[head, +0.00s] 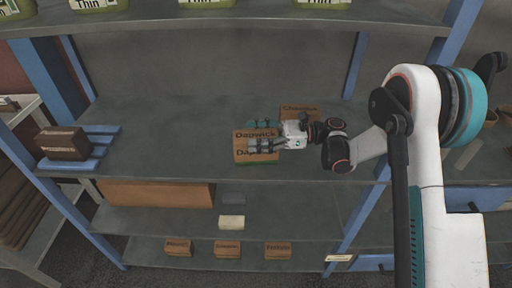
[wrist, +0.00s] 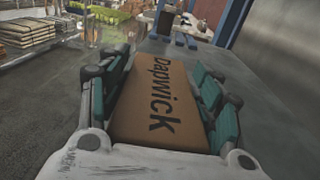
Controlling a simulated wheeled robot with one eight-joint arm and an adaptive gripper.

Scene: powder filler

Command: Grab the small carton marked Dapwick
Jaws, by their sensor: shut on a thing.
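The small brown carton marked Dapwick (head: 243,156) stands on the wide middle shelf (head: 160,160) in the head view. In the wrist view the carton (wrist: 160,105) lies between the fingers, with its name in dark letters along its face. My gripper (head: 262,136) reaches in from the right and is shut on the carton, with teal finger pads on both sides of it. In the wrist view my gripper (wrist: 165,100) fills the lower middle. I cannot tell whether the carton touches the shelf.
Another brown carton (head: 299,112) stands just behind my gripper. A dark brown box (head: 63,144) sits on a blue pallet (head: 100,146) at the left. Lower shelves hold several small cartons (head: 227,250). Blue uprights (head: 359,66) frame the rack.

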